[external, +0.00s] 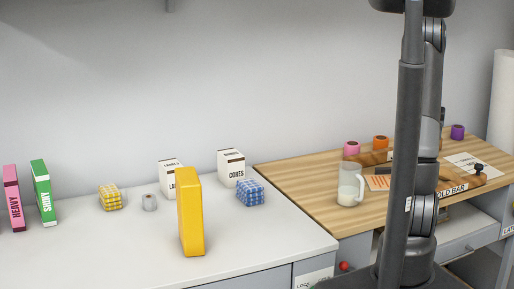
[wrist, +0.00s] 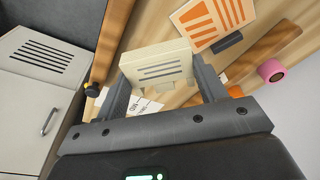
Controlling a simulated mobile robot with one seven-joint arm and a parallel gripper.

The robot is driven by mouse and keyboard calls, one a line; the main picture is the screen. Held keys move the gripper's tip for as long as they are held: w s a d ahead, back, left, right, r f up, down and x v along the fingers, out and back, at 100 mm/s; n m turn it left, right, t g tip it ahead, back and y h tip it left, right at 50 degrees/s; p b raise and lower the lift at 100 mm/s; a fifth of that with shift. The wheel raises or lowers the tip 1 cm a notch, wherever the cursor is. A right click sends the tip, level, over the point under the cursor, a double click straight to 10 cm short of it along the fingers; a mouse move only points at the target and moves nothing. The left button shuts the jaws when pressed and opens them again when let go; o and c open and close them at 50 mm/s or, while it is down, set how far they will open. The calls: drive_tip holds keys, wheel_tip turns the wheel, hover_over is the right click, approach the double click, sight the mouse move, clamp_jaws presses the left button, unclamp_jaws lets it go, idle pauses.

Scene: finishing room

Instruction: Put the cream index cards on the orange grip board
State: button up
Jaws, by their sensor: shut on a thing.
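The cream index cards (wrist: 155,62) are a thick stack with dark printed lines, held between the two dark fingers of my gripper (wrist: 160,76) in the wrist view. My gripper is shut on them, above the wooden bench. The orange grip board (wrist: 212,18), a pale board with orange stripes, lies beyond the cards to the upper right in the wrist view, apart from them. It also shows in the external view (external: 378,183), right of the jug and partly behind my column. The cards and gripper fingers cannot be made out clearly in the external view.
A glass jug (external: 350,186) of white liquid stands left of the board. A pink roll (external: 351,148), an orange roll (external: 380,142) and a purple roll (external: 457,132) stand along the back. Wooden bars lie across the bench. A yellow box (external: 190,213) stands on the white counter.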

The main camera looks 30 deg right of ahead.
drive_tip(key=f, duration=0.3)
drive_tip(key=shift+w+a+f, duration=0.2)
drive_tip(key=shift+w+f, duration=0.05)
drive_tip(key=shift+f, duration=0.15)
hover_over(389, 181)
drive_tip(key=f, duration=0.7)
drive_tip(key=shift+s+a, duration=0.2)
drive_tip(key=shift+s, duration=0.05)
drive_tip(key=shift+f, duration=2)
drive_tip(key=o, duration=1)
drive_tip(key=shift+f, duration=0.1)
